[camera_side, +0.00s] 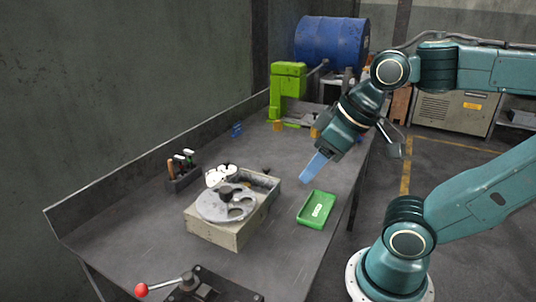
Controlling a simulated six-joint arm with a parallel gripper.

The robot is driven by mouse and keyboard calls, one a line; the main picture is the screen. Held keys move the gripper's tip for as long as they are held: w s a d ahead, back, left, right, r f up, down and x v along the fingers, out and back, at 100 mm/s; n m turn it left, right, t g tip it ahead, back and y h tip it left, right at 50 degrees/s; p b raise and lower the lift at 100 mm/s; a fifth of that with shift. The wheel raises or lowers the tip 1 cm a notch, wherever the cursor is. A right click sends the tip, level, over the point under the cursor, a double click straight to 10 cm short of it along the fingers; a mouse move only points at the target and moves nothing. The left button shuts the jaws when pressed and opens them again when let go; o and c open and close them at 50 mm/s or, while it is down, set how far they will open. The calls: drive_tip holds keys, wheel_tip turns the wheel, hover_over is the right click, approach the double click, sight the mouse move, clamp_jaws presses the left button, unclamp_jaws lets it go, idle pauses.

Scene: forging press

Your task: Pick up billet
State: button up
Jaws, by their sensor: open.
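My gripper (313,168) is at the end of the arm, above the right part of the bench, tilted down and to the left. Its light-blue end is seen nearly edge-on, and nothing is visible held in it. Below it, apart from it, a green tray (304,218) lies near the bench's right edge. A small pale piece (318,210) lies in the tray; I cannot tell whether it is the billet. Two small yellowish cylinders stand farther back, one (278,126) by the green press (288,78) and one (315,132) beside the arm's wrist. Either may be a billet.
A beige box (215,231) with a grey round plate on it stands mid-bench. Left of it is a dark tool holder (183,180). A red-knobbed lever (142,289) is at the front. The left bench surface is clear.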

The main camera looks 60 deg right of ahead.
drive_tip(key=shift+o, duration=0.3)
idle(0.4)
drive_tip(key=m+g, duration=0.6)
drive_tip(key=m, duration=1.1)
hover_over(247, 184)
wheel_tip(247, 184, down, 10)
drive_tip(key=shift+s, duration=0.1)
drive_tip(key=shift+f, duration=4.25)
